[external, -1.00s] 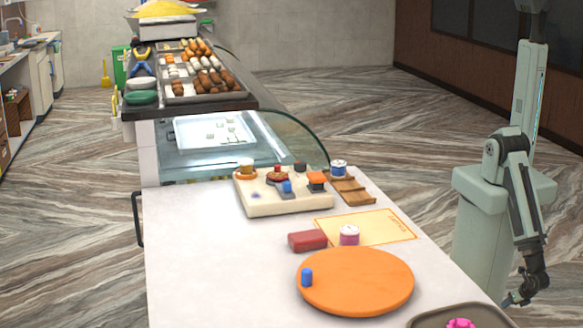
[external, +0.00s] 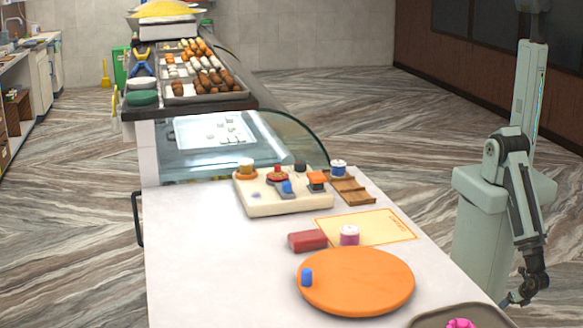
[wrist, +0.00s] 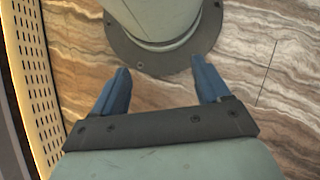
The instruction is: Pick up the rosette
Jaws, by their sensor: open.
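A bright pink ruffled piece (external: 460,323), which looks like the rosette, sits in a dark grey tray (external: 489,310) at the bottom edge of the external view. The frame cuts off part of both. My gripper (external: 512,300) hangs low beside the counter, to the right of the tray and apart from the pink piece. In the wrist view my gripper (wrist: 161,68) has its two blue fingers spread, with nothing between them. The pink piece does not show in the wrist view.
An orange round board (external: 365,285) with a blue cylinder (external: 307,277) lies on the white counter (external: 210,270). Behind it are a red block (external: 307,240), a pink-and-white spool (external: 349,235), a yellow sheet (external: 385,228) and a cream board (external: 265,207) with small items. The counter's left part is clear.

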